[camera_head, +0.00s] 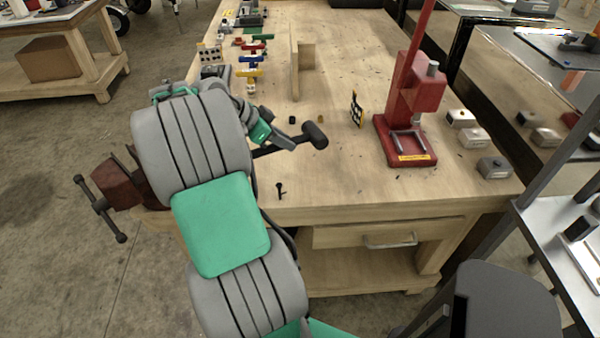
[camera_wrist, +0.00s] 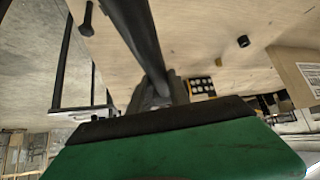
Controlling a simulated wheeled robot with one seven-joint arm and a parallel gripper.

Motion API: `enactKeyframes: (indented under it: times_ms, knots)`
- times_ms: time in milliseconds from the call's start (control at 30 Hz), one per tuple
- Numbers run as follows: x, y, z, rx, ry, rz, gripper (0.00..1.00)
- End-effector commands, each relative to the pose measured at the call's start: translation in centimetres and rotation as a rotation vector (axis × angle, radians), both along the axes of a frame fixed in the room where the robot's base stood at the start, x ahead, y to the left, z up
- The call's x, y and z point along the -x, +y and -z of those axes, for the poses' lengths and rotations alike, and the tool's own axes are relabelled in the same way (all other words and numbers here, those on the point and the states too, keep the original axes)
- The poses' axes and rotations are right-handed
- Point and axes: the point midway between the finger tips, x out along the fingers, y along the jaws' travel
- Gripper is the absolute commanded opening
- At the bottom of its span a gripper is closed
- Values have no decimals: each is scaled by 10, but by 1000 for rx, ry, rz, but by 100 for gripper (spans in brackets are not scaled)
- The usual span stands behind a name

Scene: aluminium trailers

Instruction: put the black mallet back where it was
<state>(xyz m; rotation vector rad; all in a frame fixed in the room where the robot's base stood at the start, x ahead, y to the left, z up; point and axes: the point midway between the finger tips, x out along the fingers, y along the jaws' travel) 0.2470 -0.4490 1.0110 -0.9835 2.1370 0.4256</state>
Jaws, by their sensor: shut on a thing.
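The black mallet (camera_head: 316,134) is at my gripper (camera_head: 286,140) above the left front part of the wooden workbench (camera_head: 342,178). Its head points right, and its handle runs left behind my gripper. In the wrist view the dark mallet handle (camera_wrist: 137,30) runs from the top edge down to my gripper (camera_wrist: 158,95), which is shut on it. The mallet head is out of the wrist view. I cannot tell how far the mallet is above the bench top. My arm hides part of the bench's left edge.
A red press (camera_head: 410,105) stands right of the mallet, with a dotted plate (camera_head: 357,110) between them. A black bolt-like piece (camera_head: 281,190) is near the front edge. A small black cylinder (camera_head: 292,120) and a wooden bracket (camera_head: 297,70) are farther back. A red vise (camera_head: 122,182) is at left.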

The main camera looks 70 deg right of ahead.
Motion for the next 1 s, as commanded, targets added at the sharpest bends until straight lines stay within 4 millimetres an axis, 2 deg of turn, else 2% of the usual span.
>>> enactKeyframes:
  times_ms: [33,133,400,500,600,933,967,1000]
  knots:
    - [13,0,10,-1,3,3,0]
    - [29,0,31,-2,2,1,0]
    - [54,1,63,-2,2,-2,0]
    - [52,1,80,-3,4,-2,0]
    - [51,0,89,2,-1,-3,0]
    - [50,0,95,2,-1,-3,0]
    - [50,0,94,0,0,-3,25]
    - [50,0,93,0,0,-3,28]
